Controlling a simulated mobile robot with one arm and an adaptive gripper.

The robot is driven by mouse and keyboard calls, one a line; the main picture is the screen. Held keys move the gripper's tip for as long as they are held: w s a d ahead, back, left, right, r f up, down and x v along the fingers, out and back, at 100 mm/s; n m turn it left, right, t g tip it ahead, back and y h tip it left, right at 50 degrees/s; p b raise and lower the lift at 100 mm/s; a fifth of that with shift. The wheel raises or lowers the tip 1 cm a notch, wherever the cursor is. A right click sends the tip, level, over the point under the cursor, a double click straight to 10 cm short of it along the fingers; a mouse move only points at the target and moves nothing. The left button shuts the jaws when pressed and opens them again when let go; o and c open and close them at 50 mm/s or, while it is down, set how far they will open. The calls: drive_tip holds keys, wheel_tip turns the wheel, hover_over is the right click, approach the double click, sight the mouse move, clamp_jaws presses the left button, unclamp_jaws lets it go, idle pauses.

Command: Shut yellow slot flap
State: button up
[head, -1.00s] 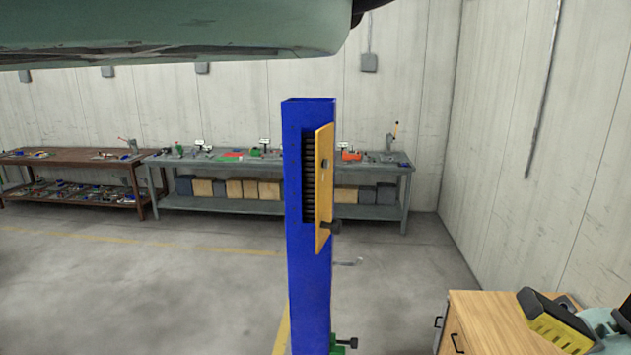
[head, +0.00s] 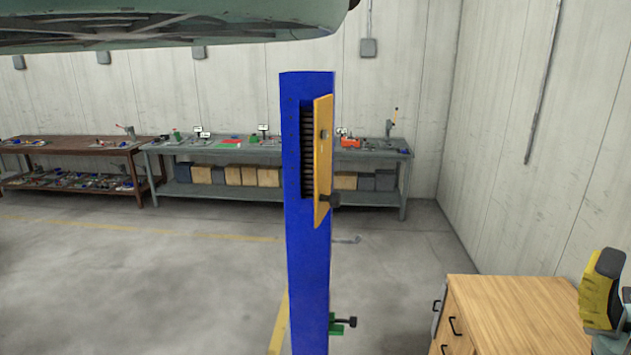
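The yellow slot flap (head: 322,160) is a tall, narrow plate on the blue post (head: 307,250) in the middle of the head view. It stands swung out, angled away from the post face. The dark ribbed slot (head: 307,150) shows open along its left side. A small fitting sits on the upper part of the flap. A yellow and black part of my arm shows at the right edge, well apart from the flap. I see no gripper fingers.
A wooden cabinet (head: 490,315) stands at the lower right. A grey workbench (head: 390,170) and a brown bench (head: 80,152) stand along the back wall. A green fitting with a black knob (head: 343,323) sits low on the post. A greenish body (head: 170,25) hangs overhead at the upper left.

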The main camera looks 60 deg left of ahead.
drive_tip(key=a+n+t+h+b, duration=0.1)
drive_tip(key=a+t+h, duration=0.1)
drive_tip(key=a, duration=0.2)
drive_tip(key=s+a+n+t+h+b, duration=0.1)
drive_tip(key=a+t+h+b, duration=0.1)
drive_tip(key=a+h, duration=0.1)
drive_tip(key=a+n+t+h+b, duration=0.1)
drive_tip(key=a+t+h, duration=0.1)
drive_tip(key=a, duration=0.3)
drive_tip(key=shift+s+f+n+t+h+b, duration=0.3)
drive_tip(key=shift+s+f+n+h+b, duration=0.1)
drive_tip(key=shift+h, duration=0.2)
clamp_jaws()
drive_tip(key=n+t+h+b, duration=0.15)
drive_tip(key=t+b, duration=0.35)
drive_tip(key=t, duration=0.5)
approach(318, 213)
drive_tip(key=p+x, duration=0.4)
drive_tip(key=p, duration=1)
drive_tip(key=shift+a+f+p, duration=0.15)
drive_tip(key=shift+a+p, duration=0.05)
drive_tip(key=shift+p, duration=0.15)
